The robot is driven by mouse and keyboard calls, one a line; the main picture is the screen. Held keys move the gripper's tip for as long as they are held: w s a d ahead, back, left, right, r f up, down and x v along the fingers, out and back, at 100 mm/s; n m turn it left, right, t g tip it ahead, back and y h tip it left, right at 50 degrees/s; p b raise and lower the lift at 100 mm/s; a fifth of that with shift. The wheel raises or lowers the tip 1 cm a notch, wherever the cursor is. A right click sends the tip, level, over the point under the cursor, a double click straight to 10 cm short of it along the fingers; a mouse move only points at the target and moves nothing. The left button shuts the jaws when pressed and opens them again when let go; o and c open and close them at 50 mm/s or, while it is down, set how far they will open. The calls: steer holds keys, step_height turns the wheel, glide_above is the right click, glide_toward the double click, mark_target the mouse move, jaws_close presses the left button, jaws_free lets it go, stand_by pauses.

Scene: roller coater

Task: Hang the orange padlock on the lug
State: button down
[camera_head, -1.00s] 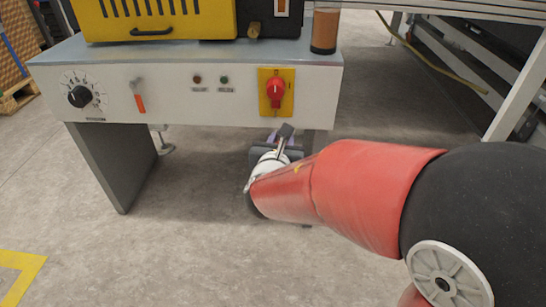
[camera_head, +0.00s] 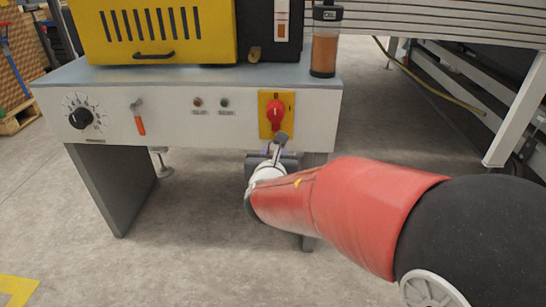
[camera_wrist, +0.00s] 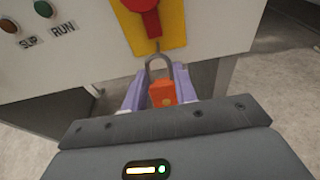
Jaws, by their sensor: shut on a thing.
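The orange padlock (camera_wrist: 162,94) is between the fingers of my gripper (camera_wrist: 160,100) in the wrist view, with its grey shackle (camera_wrist: 160,63) pointing up toward the panel. My gripper is shut on its body. The lug (camera_wrist: 157,46) seems to be the small thin piece at the lower edge of the yellow plate (camera_wrist: 155,25), just above the shackle's top. I cannot tell whether the shackle touches or goes around it. In the head view my gripper (camera_head: 276,150) is just below the yellow plate (camera_head: 263,117), and the padlock cannot be made out.
A red rotary switch (camera_head: 276,110) sits on the yellow plate, close above my gripper. Open floor (camera_head: 190,215) lies below and in front.

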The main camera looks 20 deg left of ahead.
mark_target(275, 147)
steer(key=shift+b+x, duration=0.35)
steer(key=shift+x, duration=2.15)
steer(key=shift+f, duration=0.2)
steer(key=shift+f, duration=0.15)
steer(key=c, duration=1)
jaws_free()
